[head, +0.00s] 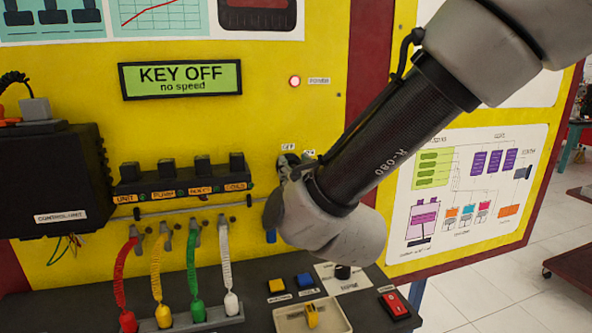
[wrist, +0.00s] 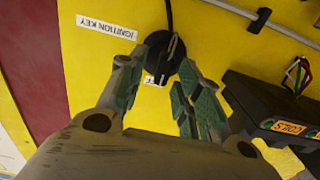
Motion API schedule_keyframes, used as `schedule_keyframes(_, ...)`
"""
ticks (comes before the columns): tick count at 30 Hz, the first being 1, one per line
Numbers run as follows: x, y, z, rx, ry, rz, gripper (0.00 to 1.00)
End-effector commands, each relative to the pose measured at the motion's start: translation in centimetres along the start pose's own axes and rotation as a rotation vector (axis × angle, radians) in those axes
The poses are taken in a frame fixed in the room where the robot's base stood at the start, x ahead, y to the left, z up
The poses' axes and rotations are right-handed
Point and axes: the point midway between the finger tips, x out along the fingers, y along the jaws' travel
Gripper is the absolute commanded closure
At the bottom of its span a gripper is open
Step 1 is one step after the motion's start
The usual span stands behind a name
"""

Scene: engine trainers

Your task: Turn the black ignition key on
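The black ignition key (wrist: 174,47) stands on a round black switch on the yellow panel in the wrist view, near the label IGNITION KEY (wrist: 107,28). My gripper (wrist: 163,62) has its two green-grey fingers spread, one on each side of the key. A gap shows between the fingers; I cannot tell whether a tip touches the switch. In the head view my gripper (head: 283,180) is at the panel below the small OFF label (head: 288,147), and my arm and gripper mostly hide the switch. The display (head: 181,79) reads KEY OFF, no speed.
A row of black switches (head: 182,178) and a thin rail (head: 190,208) lie left of my gripper. Coloured coiled cables (head: 158,270) hang below. A shelf holds yellow and blue buttons, a tray (head: 312,317) and a red switch (head: 394,304).

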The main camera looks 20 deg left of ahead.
Motion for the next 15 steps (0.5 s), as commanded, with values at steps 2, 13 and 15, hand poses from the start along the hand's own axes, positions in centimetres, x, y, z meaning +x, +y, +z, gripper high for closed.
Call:
schedule_keyframes(2, -0.01, -0.01, 0.0, 0.0, 0.0, 0.0, 0.66)
schedule_keyframes(13, -0.04, -0.01, 0.0, 0.0, 0.0, 0.0, 1.0)
schedule_keyframes(15, -0.04, -0.01, 0.0, 0.001, 0.0, 0.0, 1.0)
